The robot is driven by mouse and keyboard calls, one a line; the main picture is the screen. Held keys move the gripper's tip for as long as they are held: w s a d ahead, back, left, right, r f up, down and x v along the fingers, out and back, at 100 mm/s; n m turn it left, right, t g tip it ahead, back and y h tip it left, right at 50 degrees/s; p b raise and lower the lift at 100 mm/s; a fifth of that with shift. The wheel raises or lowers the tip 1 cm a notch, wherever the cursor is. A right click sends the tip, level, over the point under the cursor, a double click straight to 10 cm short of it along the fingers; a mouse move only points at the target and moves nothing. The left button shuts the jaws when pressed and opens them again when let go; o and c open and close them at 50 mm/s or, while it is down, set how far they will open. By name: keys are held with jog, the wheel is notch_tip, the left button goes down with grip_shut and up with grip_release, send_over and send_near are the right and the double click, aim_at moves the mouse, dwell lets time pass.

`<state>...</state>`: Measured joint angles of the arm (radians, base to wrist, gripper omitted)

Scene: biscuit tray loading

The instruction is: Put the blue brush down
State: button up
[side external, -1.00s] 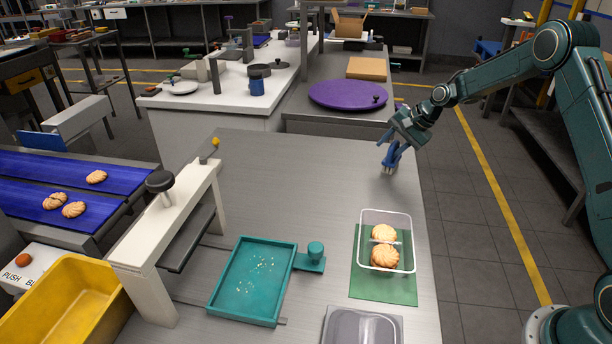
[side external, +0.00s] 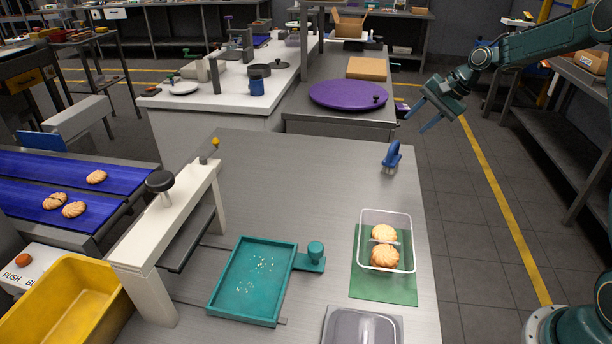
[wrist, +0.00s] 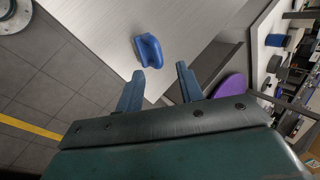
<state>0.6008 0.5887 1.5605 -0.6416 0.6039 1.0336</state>
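The blue brush (side external: 392,155) stands on the steel table (side external: 300,180) near its far right corner, bristles down on the surface. It also shows in the wrist view (wrist: 149,51), beyond the fingertips and apart from them. My gripper (side external: 421,118) is open and empty, above and to the right of the brush, out past the table's right edge. In the wrist view its two fingers (wrist: 160,75) are spread with nothing between them.
A clear tub (side external: 410,240) with two biscuits sits on a green mat (side external: 385,290). A teal tray (side external: 245,318) with crumbs lies left of it, beside a white press frame (side external: 150,240). A purple disc (side external: 345,94) lies on the bench behind. The table's middle is clear.

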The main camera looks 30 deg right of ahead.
jog(key=shift+r, duration=0.1)
dwell(0.5)
jog(key=s+a+r+n+h, duration=0.2)
jog(key=s+a+r+n, duration=0.5)
jog(key=s+a+r, duration=0.65)
jog(key=s+a+f+n, duration=0.1)
jog(key=s+a+n, duration=0.2)
jog(key=s, duration=0.7)
jog(key=s+a+f+n+h, duration=0.1)
jog(key=s+a+f+n, duration=0.1)
jog(key=s, duration=0.9)
jog(key=shift+s+a+f+n, duration=0.15)
jog(key=shift+a+f+n, duration=0.05)
jog(key=shift+a+n, duration=0.4)
jog(key=shift+c, duration=1.3)
